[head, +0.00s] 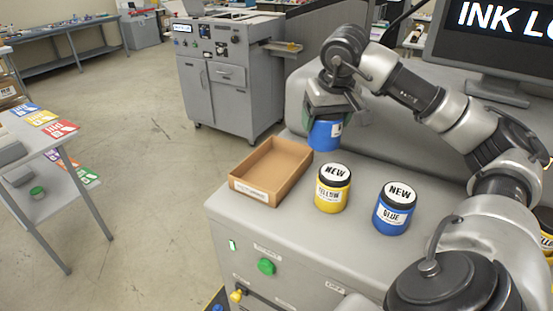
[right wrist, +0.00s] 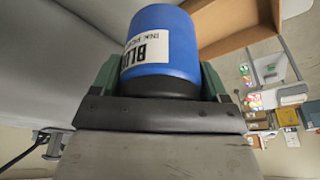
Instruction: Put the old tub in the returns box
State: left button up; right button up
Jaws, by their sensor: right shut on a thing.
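My right gripper (head: 331,112) is shut on a blue tub (head: 325,134). It holds the tub behind the yellow tub and just right of the box's far right corner. In the right wrist view the held tub (right wrist: 165,42) sits between the two green fingers, its dark end at the palm and its white BLUE label partly visible. An open cardboard box (head: 272,167) with a white label on its front stands on the grey machine top and looks empty. Part of the box (right wrist: 232,22) shows in the right wrist view. My left gripper is not in view.
A yellow tub (head: 332,192) and a blue tub (head: 394,212), both with NEW on their lids, stand upright right of the box on the machine top (head: 300,228). A monitor (head: 490,45) stands at the back right. A side table with coloured cards (head: 48,122) is at left.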

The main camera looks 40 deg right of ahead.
jog(key=shift+w, duration=0.25)
jog(key=w+a+f+p, duration=0.2)
jog(key=w, duration=0.1)
jog(key=w+a+f+p, duration=0.2)
jog(key=w, duration=0.1)
jog(key=w+a+f+p, duration=0.2)
jog(key=w+f, duration=0.1)
jog(key=shift+a, duration=0.15)
notch_tip(320, 180, down, 2)
jog(key=shift+f+p, duration=0.15)
jog(key=shift+p, duration=0.5)
jog(key=shift+f, duration=0.55)
jog(key=o, duration=1)
jog(key=shift+f, duration=0.1)
jog(key=shift+c, duration=0.2)
jog(key=shift+r, duration=0.45)
pick_arm(q)
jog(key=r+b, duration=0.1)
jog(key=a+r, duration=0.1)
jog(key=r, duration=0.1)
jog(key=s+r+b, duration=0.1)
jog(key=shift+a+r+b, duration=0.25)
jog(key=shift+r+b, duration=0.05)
jog(key=shift+b, duration=0.05)
pick_arm(e)
jog(key=v, duration=1.1)
jog(key=shift+r, duration=0.2)
